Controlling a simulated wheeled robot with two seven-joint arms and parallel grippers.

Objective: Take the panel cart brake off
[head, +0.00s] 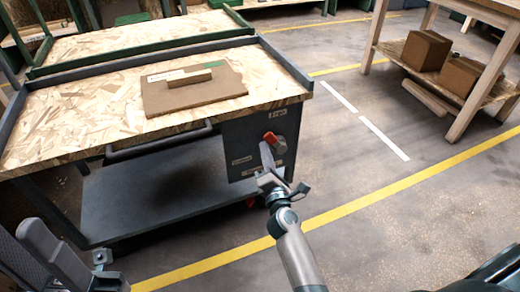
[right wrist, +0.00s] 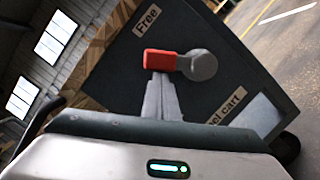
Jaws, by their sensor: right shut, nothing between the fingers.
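The panel cart (head: 226,149) stands at left centre with a dark end panel. The panel carries a brake lever with a red grip (head: 271,138) and a grey round hub (head: 281,146). In the right wrist view the red grip (right wrist: 160,62) points left from the grey hub (right wrist: 201,65). A "Free" label (right wrist: 146,20) is above it, and a partly covered label ending in "cart" (right wrist: 228,104) is below. My right gripper (head: 265,147) is shut and empty, its tips at the red grip; contact is unclear. Grey parts of my left arm show at lower left; its jaw state is unclear.
A brown board (head: 194,91) with a small block lies on the cart's wooden top. Another cart (head: 140,42) stands behind. A wooden rack (head: 447,103) with cardboard boxes (head: 425,50) is at right. Open floor with yellow lines lies between.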

